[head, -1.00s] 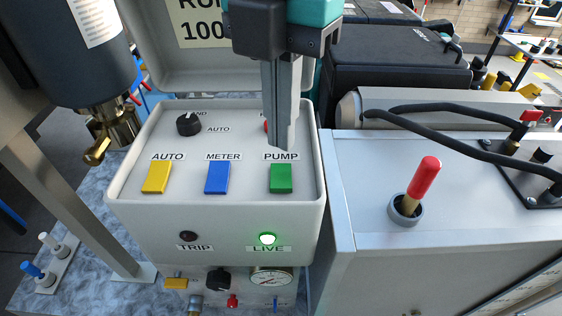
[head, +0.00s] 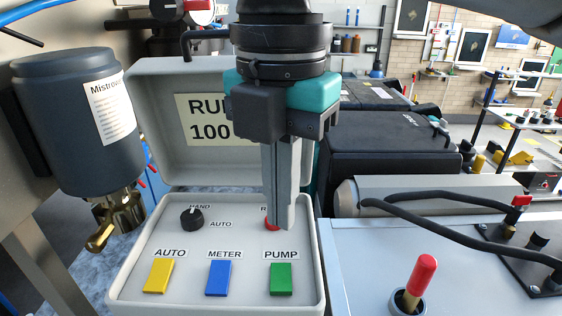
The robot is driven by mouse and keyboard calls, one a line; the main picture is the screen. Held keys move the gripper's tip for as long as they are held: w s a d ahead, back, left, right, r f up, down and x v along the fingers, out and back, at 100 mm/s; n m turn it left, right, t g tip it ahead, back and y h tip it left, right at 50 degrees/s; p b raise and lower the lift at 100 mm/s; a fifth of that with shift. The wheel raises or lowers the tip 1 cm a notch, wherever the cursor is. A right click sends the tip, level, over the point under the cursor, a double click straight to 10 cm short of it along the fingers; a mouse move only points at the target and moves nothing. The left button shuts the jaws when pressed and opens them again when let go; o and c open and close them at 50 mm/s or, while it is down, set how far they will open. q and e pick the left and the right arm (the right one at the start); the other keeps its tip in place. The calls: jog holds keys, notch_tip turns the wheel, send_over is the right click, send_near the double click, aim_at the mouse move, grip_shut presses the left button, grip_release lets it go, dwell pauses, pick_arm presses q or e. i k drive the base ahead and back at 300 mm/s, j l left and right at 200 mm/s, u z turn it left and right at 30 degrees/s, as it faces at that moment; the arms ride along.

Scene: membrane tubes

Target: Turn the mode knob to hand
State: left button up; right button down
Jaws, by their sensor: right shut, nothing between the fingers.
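The mode knob (head: 191,217) is a small black dial with a white mark on the left of the grey control box's panel (head: 235,238). The label HAND (head: 200,207) is just above it and the label AUTO (head: 221,224) to its right. The white mark points up, towards HAND. My right gripper (head: 284,222) points down over the right side of the panel, its fingers shut together with nothing between them. It is well to the right of the knob and partly hides a red control (head: 271,223). My left gripper is not in view.
Yellow (head: 158,275), blue (head: 219,278) and green (head: 281,279) buttons line the panel's front. The open lid (head: 160,115) stands behind. A dark canister with a brass valve (head: 85,120) hangs at left. A red-tipped lever (head: 420,277) stands at right.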

aim_at(192, 220)
jog(key=k, duration=1.5)
